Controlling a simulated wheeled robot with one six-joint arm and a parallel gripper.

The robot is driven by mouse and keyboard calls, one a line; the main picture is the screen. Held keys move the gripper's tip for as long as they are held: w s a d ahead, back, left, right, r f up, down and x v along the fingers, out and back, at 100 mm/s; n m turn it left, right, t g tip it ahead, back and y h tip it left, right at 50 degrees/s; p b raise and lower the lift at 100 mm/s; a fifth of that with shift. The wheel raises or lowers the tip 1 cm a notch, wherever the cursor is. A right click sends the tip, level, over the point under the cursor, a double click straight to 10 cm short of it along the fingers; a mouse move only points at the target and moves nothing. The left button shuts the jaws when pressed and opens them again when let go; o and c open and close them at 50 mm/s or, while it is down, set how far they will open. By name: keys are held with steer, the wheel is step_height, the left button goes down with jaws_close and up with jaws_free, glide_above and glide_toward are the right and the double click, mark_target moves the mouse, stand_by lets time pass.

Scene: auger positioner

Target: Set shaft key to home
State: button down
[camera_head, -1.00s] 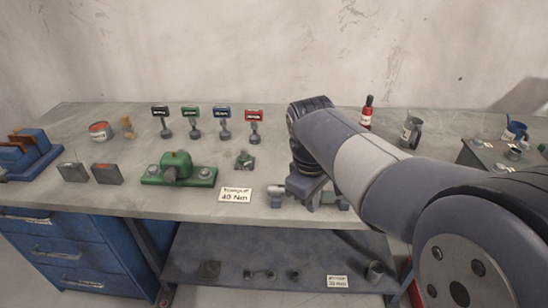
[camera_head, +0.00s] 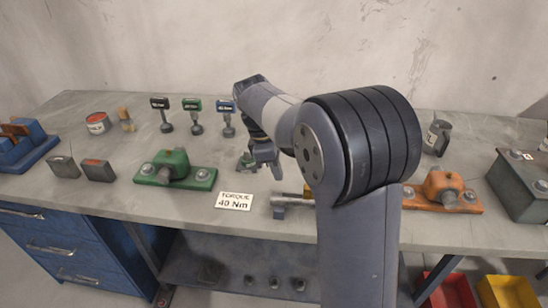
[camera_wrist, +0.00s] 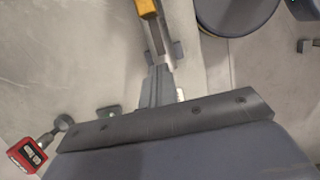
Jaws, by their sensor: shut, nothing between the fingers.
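My gripper (camera_head: 264,160) is shut and empty. It hangs above the bench, right beside a small dark fixture with green on it (camera_head: 245,163); I cannot tell whether they touch. In the wrist view, my gripper (camera_wrist: 158,85) points toward a grey fixture with a yellow-orange part (camera_wrist: 146,9). The grey fixture (camera_head: 286,202) is partly hidden behind my arm in the head view. A green housing with two bolts (camera_head: 175,168) stands left of my gripper. No thing can be clearly made out as the shaft key.
A red sign (camera_wrist: 27,156) shows in the wrist view. A torque card (camera_head: 234,201) lies at the front edge. An orange housing (camera_head: 441,190) and a grey box (camera_head: 522,184) are right of my arm.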

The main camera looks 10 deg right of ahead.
steer(key=x, duration=0.3)
steer(key=shift+s+d+f, duration=0.1)
steer(key=shift+f, duration=0.25)
steer(key=d, duration=0.2)
steer(key=shift+s+d+r, duration=0.15)
steer(key=shift+s+d, duration=0.1)
steer(key=shift+s, duration=0.1)
steer(key=shift+s+d, duration=0.25)
steer(key=shift+d, duration=0.4)
steer(key=shift+p, duration=0.35)
steer(key=shift+s+d+p, duration=0.25)
steer(key=shift+d+p, duration=0.1)
steer(key=shift+d, duration=0.55)
steer(key=shift+a, duration=0.1)
